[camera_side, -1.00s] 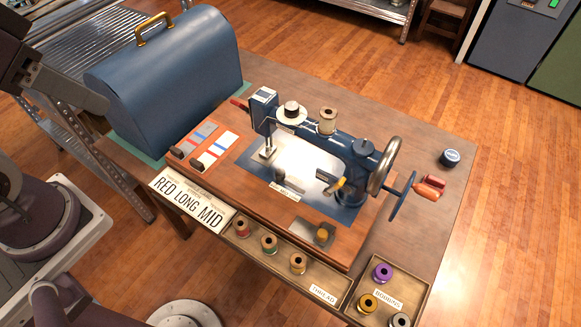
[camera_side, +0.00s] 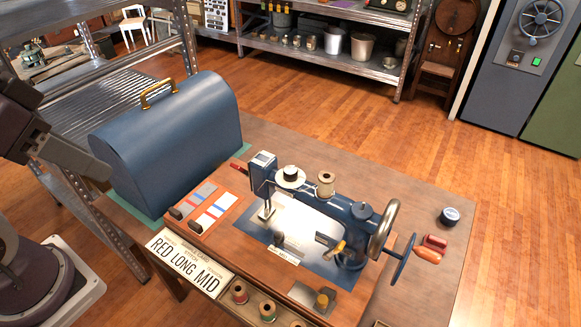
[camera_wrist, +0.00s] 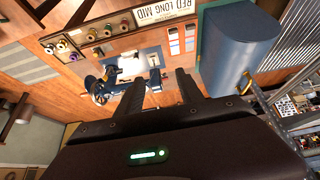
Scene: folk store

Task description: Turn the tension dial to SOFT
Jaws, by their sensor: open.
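A dark blue sewing machine (camera_side: 345,212) stands on a wooden base on the table. It also shows upside down in the wrist view (camera_wrist: 100,88). A white disc with a black knob (camera_side: 290,175) sits on top of its head end; it may be the tension dial, but its marks are too small to read. A sign reading "RED LONG MID" (camera_side: 185,262) lies at the table's front left. My gripper (camera_wrist: 158,80) shows in the wrist view with two dark fingers apart and nothing between them. It is well away from the machine.
A blue domed case (camera_side: 170,140) with a brass handle stands left of the machine. Thread spools (camera_side: 267,311) sit in a front tray. A dark round tin (camera_side: 450,216) and red-orange items (camera_side: 430,250) lie at right. The table's back right is mostly clear.

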